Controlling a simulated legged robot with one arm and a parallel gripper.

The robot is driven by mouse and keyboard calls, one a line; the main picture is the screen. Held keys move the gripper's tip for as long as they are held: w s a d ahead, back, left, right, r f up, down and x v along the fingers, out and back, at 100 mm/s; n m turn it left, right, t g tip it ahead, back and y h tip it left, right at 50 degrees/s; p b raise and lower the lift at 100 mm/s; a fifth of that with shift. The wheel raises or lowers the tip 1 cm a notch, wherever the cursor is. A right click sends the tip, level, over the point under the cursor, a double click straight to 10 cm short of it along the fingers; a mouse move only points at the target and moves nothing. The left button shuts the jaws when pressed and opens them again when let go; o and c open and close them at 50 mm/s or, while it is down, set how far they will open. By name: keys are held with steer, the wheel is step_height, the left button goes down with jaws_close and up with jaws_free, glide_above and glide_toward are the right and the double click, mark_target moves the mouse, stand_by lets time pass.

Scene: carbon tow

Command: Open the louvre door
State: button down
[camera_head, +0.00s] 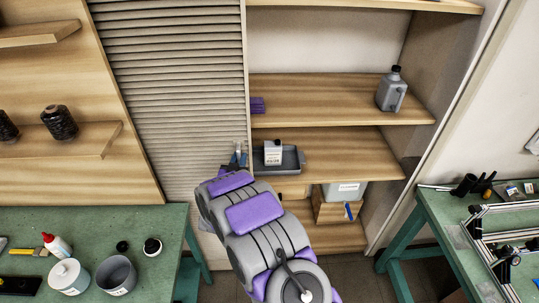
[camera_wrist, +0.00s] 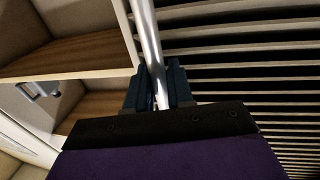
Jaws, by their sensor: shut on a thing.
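The louvre door (camera_head: 175,85) is a panel of pale horizontal slats left of the open shelves in the head view. Its slats fill the right of the wrist view (camera_wrist: 250,70). A shiny upright metal bar handle (camera_wrist: 147,35) runs along the door's edge. My gripper (camera_wrist: 158,85) is shut around this bar, with one dark finger on each side. In the head view my gripper (camera_head: 238,158) is at the door's right edge, partly hidden by my arm. The shelves beside the door are exposed.
Wooden shelves (camera_head: 330,95) hold a grey jug (camera_head: 392,90), a dark tray (camera_head: 291,160) with a white container, and a box. Green tables stand at left (camera_head: 160,225) and right (camera_head: 425,205). The left one carries bottles and a pot. Floor shows between the tables.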

mark_target(201, 153)
steer(key=a+p, duration=0.1)
steer(key=a, duration=0.4)
steer(key=a+p, duration=0.1)
steer(key=a, duration=0.4)
steer(key=s+a+p, duration=0.1)
steer(key=a, duration=0.4)
steer(key=shift+s+r, duration=0.1)
steer(key=shift+r, duration=0.15)
steer(key=shift+d, duration=0.3)
steer(key=shift+a, duration=0.1)
steer(key=c, duration=1.4)
jaws_free()
steer(key=shift+a, duration=0.1)
steer(key=shift+o, duration=1.1)
steer(key=shift+a+f, duration=0.15)
steer(key=shift+a, duration=0.05)
steer(key=shift+d+f, duration=0.1)
steer(key=shift+d, duration=0.1)
